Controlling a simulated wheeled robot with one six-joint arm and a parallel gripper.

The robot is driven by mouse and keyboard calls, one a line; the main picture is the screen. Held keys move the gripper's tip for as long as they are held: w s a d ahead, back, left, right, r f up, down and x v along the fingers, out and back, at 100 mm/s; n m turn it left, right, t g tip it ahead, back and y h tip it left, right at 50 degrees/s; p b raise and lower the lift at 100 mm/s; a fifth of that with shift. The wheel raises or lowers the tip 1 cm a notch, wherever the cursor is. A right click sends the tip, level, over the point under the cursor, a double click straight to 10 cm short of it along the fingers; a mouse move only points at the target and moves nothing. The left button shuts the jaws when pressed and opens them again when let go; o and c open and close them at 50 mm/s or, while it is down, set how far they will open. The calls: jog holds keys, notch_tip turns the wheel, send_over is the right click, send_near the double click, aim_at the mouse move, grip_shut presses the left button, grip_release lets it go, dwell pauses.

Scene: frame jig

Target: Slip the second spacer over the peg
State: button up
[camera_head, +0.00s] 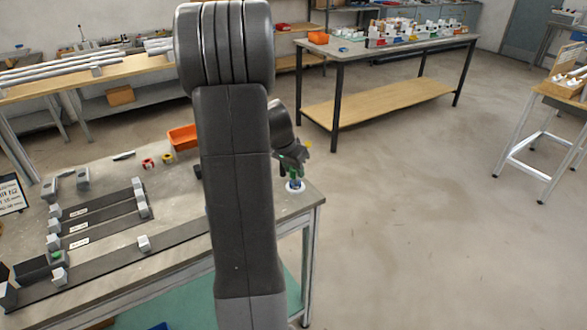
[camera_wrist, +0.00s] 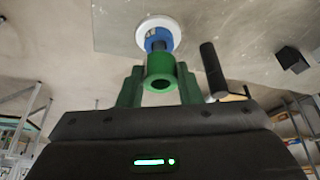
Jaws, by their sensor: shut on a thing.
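My gripper (camera_wrist: 160,78) is shut on a green spacer (camera_wrist: 161,67), a short tube held between its two green fingers. In the wrist view a blue spacer (camera_wrist: 158,36) lies just beyond it, on a round white base (camera_wrist: 146,28). A short grey bit of the peg (camera_wrist: 159,46) shows between the blue and green pieces. The green spacer lines up with the peg in this view; I cannot tell whether it is around the peg's tip. In the head view my gripper (camera_head: 294,161) is over the white base (camera_head: 295,187) near the bench's right corner.
A dark upright cylinder (camera_wrist: 213,70) stands close to the right finger in the wrist view. Red (camera_head: 148,163) and yellow (camera_head: 167,158) rings and an orange bin (camera_head: 182,137) are on the bench. Grey jig blocks (camera_head: 143,243) are at left.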

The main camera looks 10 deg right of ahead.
jog(key=o, duration=1.1)
jog(key=shift+c, duration=0.2)
jog(key=v, duration=1.3)
jog(key=shift+r, duration=0.4)
